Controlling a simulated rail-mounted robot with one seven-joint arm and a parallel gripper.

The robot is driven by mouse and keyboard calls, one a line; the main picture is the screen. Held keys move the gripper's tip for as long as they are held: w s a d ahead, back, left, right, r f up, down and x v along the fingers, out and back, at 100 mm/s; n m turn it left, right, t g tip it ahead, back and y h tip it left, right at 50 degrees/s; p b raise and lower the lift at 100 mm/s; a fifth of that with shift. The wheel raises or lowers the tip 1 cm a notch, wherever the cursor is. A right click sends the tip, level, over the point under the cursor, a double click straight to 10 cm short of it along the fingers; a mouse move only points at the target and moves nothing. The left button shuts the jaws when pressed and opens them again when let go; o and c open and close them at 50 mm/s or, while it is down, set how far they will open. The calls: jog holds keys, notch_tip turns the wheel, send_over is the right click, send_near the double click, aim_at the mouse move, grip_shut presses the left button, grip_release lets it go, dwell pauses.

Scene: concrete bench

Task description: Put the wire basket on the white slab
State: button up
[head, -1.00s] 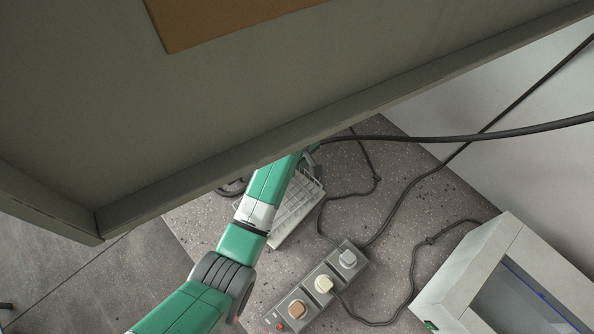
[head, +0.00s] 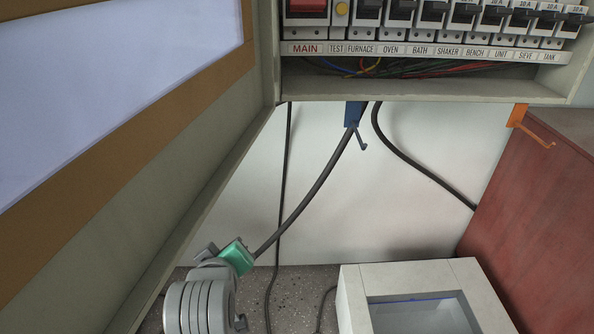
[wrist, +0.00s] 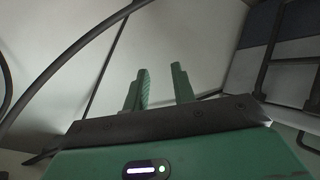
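My gripper (wrist: 162,88) shows in the wrist view as two green fingers standing apart, with nothing visible between them. In the head view, a green part of my arm shows at the lower left, beside the open cabinet door; the fingertips cannot be made out there. The wire basket is not in view in the current head view, and I cannot make it out in the wrist view. I cannot identify a white slab in either current view.
A breaker panel (head: 425,48) fills the top. Its open door (head: 120,140) covers the left. A dark cable (head: 310,195) hangs near my arm. A pale box with a window (head: 355,300) stands on the speckled bench (head: 295,285). A red-brown panel (head: 535,220) is at right.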

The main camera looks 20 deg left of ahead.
jog(key=d+r+m+t, duration=0.5)
jog(key=d+r+t, duration=0.2)
jog(key=d+r, duration=0.85)
jog(key=s+d+r+m+t+h, duration=0.2)
jog(key=s+d+r, duration=0.3)
jog(key=r, duration=0.4)
jog(key=s+d+r+m+t+h, duration=0.2)
jog(key=s+d+r+m+t, duration=0.3)
jog(key=r, duration=0.4)
jog(key=shift+s+d+r+t+h, duration=0.35)
jog(key=shift+s+d, duration=0.45)
jog(key=shift+s, duration=0.4)
jog(key=shift+f, duration=0.1)
